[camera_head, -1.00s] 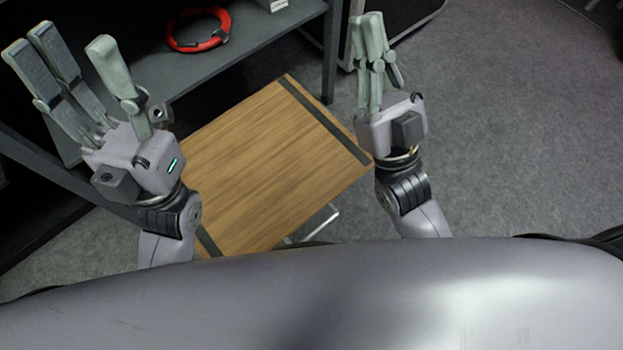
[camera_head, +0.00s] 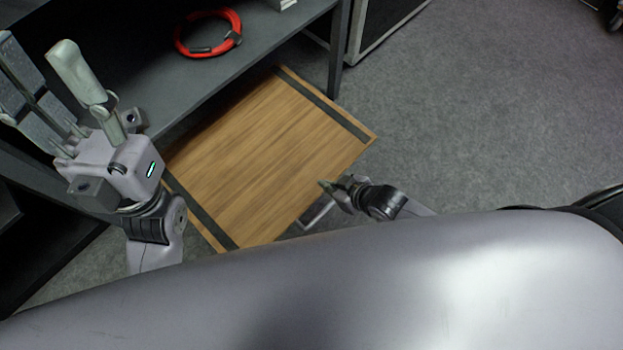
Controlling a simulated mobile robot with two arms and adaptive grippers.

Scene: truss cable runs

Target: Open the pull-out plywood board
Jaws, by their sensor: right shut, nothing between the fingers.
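The plywood board (camera_head: 255,150) sticks out from under the grey shelf, with dark strips along two of its sides. A pale metal handle (camera_head: 318,214) shows at its near edge, partly hidden by my arm and body. My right gripper (camera_head: 324,184) is shut and empty, low over the board's near right edge, close to the handle. I cannot tell whether it touches either. My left gripper (camera_head: 38,58) is open and empty, with its fingers spread, left of the board and in front of the shelf unit.
A red cable coil (camera_head: 212,50) lies on the grey shelf (camera_head: 225,75) above the board. A dark case (camera_head: 383,25) stands at the back, right of the shelf post. The grey carpet (camera_head: 480,120) on the right is clear.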

